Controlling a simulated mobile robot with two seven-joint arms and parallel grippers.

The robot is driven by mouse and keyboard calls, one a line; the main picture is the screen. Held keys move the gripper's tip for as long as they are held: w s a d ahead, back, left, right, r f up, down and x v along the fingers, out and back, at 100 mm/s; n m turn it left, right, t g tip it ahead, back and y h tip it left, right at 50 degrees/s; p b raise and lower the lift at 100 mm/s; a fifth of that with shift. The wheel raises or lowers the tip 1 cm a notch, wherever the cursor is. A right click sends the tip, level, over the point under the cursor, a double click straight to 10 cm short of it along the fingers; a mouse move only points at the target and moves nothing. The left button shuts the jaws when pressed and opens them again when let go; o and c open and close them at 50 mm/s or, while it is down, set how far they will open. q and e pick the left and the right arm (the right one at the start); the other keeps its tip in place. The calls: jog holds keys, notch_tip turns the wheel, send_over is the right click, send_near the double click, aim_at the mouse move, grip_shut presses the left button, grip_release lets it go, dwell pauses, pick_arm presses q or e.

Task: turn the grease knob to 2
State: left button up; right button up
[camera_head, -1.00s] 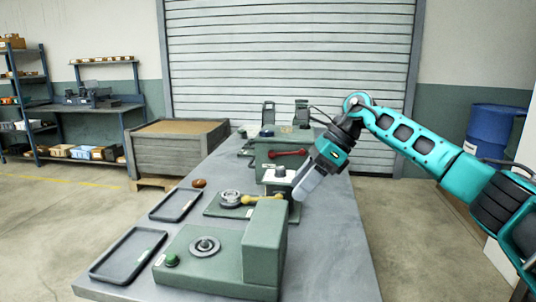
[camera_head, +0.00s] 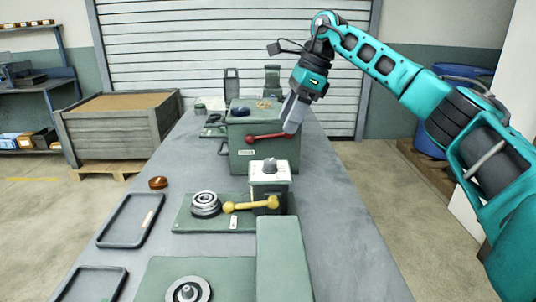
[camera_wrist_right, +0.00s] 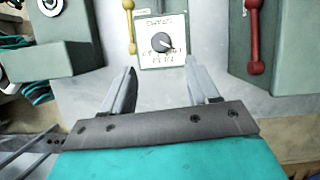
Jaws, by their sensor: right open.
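The grease knob (camera_head: 269,165) is a grey knob on the pale labelled top of a small green box in the middle of the bench. In the right wrist view the knob (camera_wrist_right: 162,42) sits on its white dial plate, ahead of the fingertips and roughly centred between them. The dial's printing is too small to read surely, so I cannot tell its setting. My right gripper (camera_head: 294,115) points down above the bench, apart from the knob. In the wrist view its two fingers (camera_wrist_right: 161,80) are spread with nothing between them. My left gripper is not in view.
A yellow-ended lever (camera_head: 250,205) lies beside the knob box. A red lever (camera_head: 267,137) is on the green box behind. A ring stack (camera_head: 205,204) and an empty dark tray (camera_head: 101,240) stand left. The bench's right side (camera_head: 335,200) is clear.

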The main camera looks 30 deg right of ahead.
aim_at(269, 161)
jog(key=x, duration=1)
jog(key=shift+w+a+f, duration=0.1)
jog(key=shift+a+f, duration=0.1)
jog(key=shift+f, duration=0.05)
jog(key=c, duration=1)
jog(key=shift+c, duration=0.2)
